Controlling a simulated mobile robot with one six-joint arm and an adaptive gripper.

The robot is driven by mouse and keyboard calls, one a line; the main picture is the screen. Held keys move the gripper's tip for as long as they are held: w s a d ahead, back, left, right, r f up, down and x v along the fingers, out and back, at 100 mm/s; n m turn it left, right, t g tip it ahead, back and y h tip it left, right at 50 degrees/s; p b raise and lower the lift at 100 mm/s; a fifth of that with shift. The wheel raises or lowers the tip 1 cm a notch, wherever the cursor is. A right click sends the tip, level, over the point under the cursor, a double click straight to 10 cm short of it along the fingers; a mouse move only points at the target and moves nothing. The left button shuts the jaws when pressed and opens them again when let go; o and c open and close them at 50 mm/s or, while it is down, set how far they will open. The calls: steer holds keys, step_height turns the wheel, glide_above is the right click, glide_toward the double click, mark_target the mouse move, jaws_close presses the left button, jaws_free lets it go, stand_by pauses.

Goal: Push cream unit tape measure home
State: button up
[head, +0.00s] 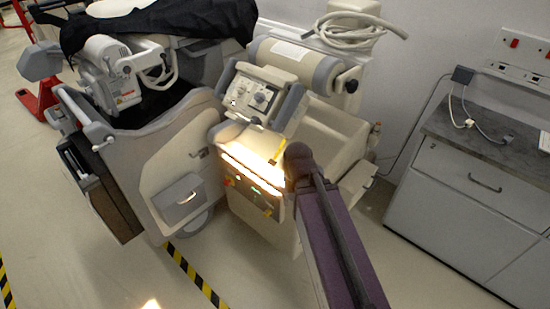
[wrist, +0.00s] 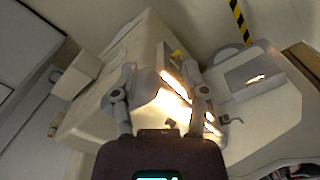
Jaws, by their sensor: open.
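The cream unit (head: 262,225) stands in the middle of the head view, with a brightly lit front edge. A small yellow piece, probably the tape measure (head: 277,152), shows on its top just left of my arm's end. It also shows in the wrist view (wrist: 178,54), partly hidden by the unit's edge; how far it sticks out I cannot tell. My gripper (wrist: 163,72) is open and empty in the wrist view, its fingers spread over the cream unit. The yellow piece appears beyond and between the fingertips. In the head view my arm hides the gripper.
A grey-and-cream cart (head: 150,170) with a black cover (head: 165,22) stands close on the left. A grey cabinet (head: 470,190) with cables on top stands at the right. A control panel (head: 258,96) rises behind the lit edge. Striped floor tape (head: 195,275) marks the floor in front.

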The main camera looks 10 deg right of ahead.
steer(key=shift+a, duration=0.2)
steer(key=o, duration=0.3)
steer(key=shift+w+a, duration=0.1)
steer(key=shift+w, duration=0.05)
steer(key=w+a+f+m+t+h+b, duration=0.25)
steer(key=w+f+m+h+b, duration=0.35)
steer(key=w+b, duration=0.4)
steer(key=w+a+m+t+h+b, duration=0.1)
steer(key=w+a+t+b, duration=0.1)
steer(key=w+a, duration=0.1)
steer(key=w+a+m+t+h+b, duration=0.1)
steer(key=w+a+m+h+b, duration=0.1)
steer(key=w+a+b, duration=0.1)
steer(key=w+a+m+t+h+b, duration=0.1)
steer(key=w+a+t+b, duration=0.1)
steer(key=w, duration=0.3)
steer(key=shift+w+a+m+t+h, duration=0.3)
steer(key=shift+a+t+h, duration=0.05)
steer(key=shift+a+h, duration=0.05)
steer(key=shift+d, duration=0.1)
